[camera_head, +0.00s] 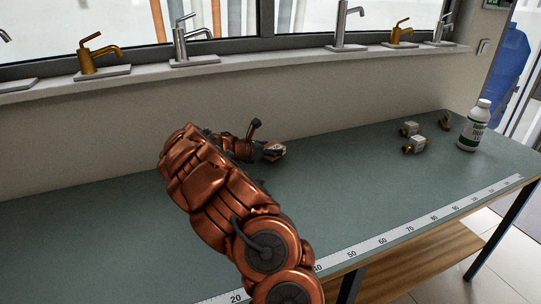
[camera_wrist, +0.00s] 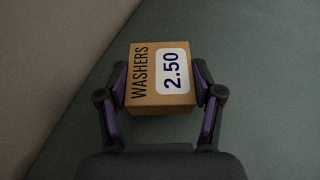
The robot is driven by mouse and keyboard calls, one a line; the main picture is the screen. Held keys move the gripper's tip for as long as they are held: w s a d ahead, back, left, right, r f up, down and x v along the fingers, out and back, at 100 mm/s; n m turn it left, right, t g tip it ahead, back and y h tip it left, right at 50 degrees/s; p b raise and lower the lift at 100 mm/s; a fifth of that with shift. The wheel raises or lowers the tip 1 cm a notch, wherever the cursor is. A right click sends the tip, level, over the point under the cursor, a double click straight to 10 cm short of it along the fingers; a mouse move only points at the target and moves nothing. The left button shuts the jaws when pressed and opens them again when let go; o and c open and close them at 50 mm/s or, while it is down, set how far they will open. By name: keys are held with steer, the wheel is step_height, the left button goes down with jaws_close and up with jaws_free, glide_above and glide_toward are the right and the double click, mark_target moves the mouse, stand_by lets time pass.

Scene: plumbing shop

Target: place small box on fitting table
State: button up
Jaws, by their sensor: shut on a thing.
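The small box (camera_wrist: 146,101) is brown cardboard, marked WASHERS with a white 2.50 label. In the wrist view it sits between the two fingers of my gripper (camera_wrist: 160,92), which is shut on its sides. In the head view my gripper (camera_head: 272,150) is over the back middle of the fitting table (camera_head: 334,190), near the wall; the box is mostly hidden there. The table has a green top, also behind the box in the wrist view (camera_wrist: 262,60). I cannot tell whether the box touches the tabletop.
Metal fittings (camera_head: 414,145) and a white bottle (camera_head: 474,126) stand at the table's right end. A measuring strip (camera_head: 398,236) runs along the front edge. A wall and a sill with several taps (camera_head: 190,42) are behind. The tabletop right of my gripper is clear up to the fittings.

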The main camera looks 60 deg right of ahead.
steer(key=shift+f, duration=1.35)
steer(key=shift+f, duration=0.2)
steer(key=o, duration=1.2)
steer(key=shift+r, duration=0.1)
steer(key=shift+r, duration=0.15)
steer(key=b+v, duration=0.1)
steer(key=v, duration=1.1)
